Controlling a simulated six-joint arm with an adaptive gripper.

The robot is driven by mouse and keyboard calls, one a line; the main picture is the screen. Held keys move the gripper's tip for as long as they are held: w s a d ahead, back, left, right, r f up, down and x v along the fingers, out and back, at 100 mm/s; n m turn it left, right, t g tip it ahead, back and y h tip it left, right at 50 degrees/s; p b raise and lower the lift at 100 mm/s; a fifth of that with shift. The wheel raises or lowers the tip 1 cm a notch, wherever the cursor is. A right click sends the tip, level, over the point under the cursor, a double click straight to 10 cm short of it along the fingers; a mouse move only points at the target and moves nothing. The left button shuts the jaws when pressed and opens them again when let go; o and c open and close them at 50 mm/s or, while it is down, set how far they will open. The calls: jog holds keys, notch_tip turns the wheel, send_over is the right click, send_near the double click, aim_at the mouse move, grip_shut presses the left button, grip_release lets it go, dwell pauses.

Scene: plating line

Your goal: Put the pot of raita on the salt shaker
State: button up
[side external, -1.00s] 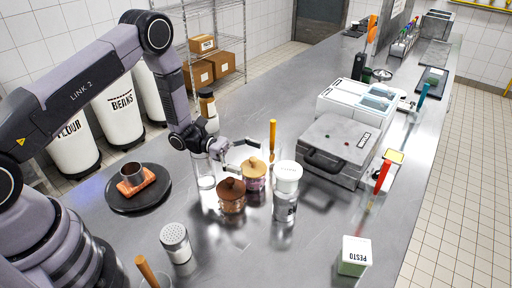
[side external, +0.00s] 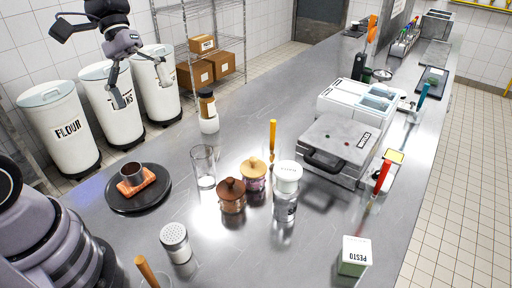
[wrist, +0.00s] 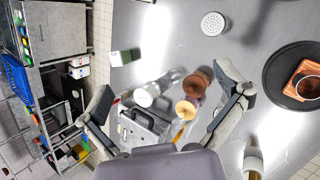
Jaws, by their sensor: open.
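A white pot (side external: 287,175) with a faint label, apparently the raita, stands on top of a clear, silvery shaker (side external: 285,209) at the middle of the steel counter. The lower shaker's label is too small to read. In the wrist view the white pot (wrist: 146,95) hides most of what is under it. Another shaker (side external: 175,243) with a perforated metal lid stands alone near the front; it also shows in the wrist view (wrist: 213,23). My gripper (side external: 140,92) is open and empty, high at the upper left, well away from the pot. Its spread fingers show in the wrist view (wrist: 165,82).
A brown-lidded jar (side external: 232,197) and a wooden-lidded jar (side external: 253,176) stand close left of the stack. A clear glass (side external: 204,167) is farther left. A grill press (side external: 338,150) stands to the right, a pesto box (side external: 354,256) at front right. A black plate (side external: 118,202) lies left.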

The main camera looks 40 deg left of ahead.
jog(key=s+a+r+m+t+y, duration=0.4)
jog(key=s+a+r+t+y, duration=0.1)
jog(key=s+a+t+y, duration=0.1)
jog(key=s+a+t, duration=0.1)
jog(key=s+a, duration=0.1)
jog(key=shift+s+a+r+m, duration=0.15)
jog(key=shift+s+a+m, duration=0.1)
jog(key=shift+s+m, duration=0.15)
dwell(0.8)
